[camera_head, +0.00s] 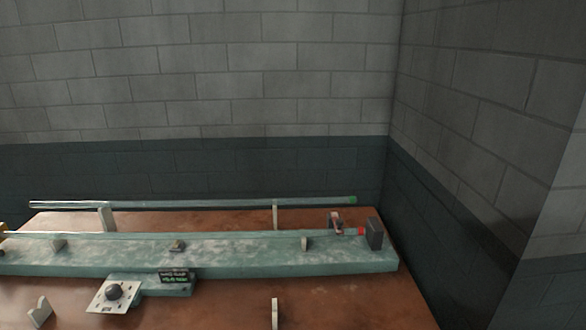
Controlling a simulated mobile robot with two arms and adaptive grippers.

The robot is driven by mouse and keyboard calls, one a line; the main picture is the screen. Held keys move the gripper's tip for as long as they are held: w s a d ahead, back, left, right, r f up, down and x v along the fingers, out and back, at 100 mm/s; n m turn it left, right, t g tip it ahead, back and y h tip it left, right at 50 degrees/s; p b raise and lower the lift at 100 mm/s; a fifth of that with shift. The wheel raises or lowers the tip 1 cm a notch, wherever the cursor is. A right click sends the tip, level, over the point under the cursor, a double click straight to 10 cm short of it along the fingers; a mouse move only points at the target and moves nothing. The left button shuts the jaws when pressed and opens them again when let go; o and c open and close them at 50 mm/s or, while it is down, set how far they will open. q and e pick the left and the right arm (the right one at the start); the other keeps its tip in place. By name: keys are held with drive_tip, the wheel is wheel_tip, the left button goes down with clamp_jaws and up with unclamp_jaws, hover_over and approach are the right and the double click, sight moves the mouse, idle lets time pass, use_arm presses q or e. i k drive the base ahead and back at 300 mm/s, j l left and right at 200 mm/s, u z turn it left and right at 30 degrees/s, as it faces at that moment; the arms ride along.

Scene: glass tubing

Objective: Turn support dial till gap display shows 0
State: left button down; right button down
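The support dial is a dark round knob (114,292) on a tilted pale plate (98,301) at the front of the bench fixture. The gap display (174,276) is a small dark screen with green characters, just right of the dial. Its digits are too small to read. A long glass tube (215,235) lies along the green bed (330,262), with a red piece (361,232) at its right end by a dark block (374,234). Neither gripper shows in this view, and nothing touches the dial.
A second glass tube (190,202) with a green right end rests on pale uprights (275,214) at the back. Pale supports stand at the front left (40,311) and front middle (274,313). The brown tabletop (340,300) is clear at front right. Block walls (250,170) close off the back and right.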

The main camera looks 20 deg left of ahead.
sight(114, 291)
drive_tip(key=u, duration=1.6)
